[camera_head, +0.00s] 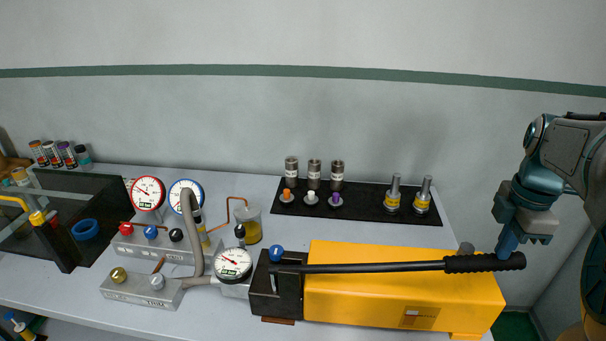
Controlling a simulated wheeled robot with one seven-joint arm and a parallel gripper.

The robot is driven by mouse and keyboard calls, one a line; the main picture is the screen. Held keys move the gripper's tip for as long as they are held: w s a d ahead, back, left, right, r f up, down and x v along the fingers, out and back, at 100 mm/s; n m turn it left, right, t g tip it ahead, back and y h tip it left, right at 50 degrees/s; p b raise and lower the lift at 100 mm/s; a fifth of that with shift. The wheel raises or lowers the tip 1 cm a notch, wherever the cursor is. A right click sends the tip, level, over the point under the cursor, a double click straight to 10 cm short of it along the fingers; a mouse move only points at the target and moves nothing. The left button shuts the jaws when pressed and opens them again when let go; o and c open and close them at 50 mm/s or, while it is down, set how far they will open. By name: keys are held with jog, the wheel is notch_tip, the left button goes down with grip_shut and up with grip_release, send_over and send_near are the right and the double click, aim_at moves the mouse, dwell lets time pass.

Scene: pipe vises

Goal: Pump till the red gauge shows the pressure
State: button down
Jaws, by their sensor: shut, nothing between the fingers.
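The hand pump has a long yellow body (395,290) with a black head (272,290) at its left end. Its black lever (375,267) lies nearly level above the body, and a ribbed black grip (485,263) forms its right end. My gripper (505,250) is shut, pointing down at the grip's far side; its tips meet the grip in the picture, but I cannot tell whether they touch. The red-rimmed gauge (147,194) stands on the back left manifold; its needle is too small to read. A blue-rimmed gauge (187,196) and a black-rimmed gauge (233,265) also show.
A grey manifold block (140,291) with knobs and a grey hose (191,230) stands left of the pump. A black mat (360,212) with fittings and bottles lies behind it. A black tray (110,190) sits at the left. A bare table strip (440,240) lies behind the body.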

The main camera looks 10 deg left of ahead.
notch_tip(320, 180, up, 8)
jog(key=a+p, duration=0.2)
jog(key=p, duration=0.4)
dwell(0.4)
